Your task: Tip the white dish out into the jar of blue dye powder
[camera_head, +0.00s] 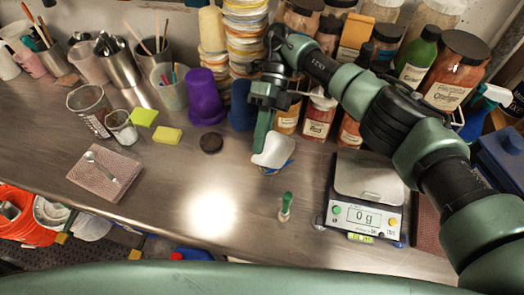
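My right gripper (262,138) reaches in from the upper right, its fingers pointing down at the near edge of the shelf of jars. It appears shut on the rim of the white dish (275,150), which is tilted. A small strip of blue and pale rim shows just under the dish; the dish covers most of it, so I cannot tell whether it is the jar of blue dye powder. What the dish holds is hidden. My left gripper is not in view.
A scale (365,205) reading 0 g stands to the right. A small green-handled tool (286,205) stands in front of the dish. The front middle of the counter is clear.

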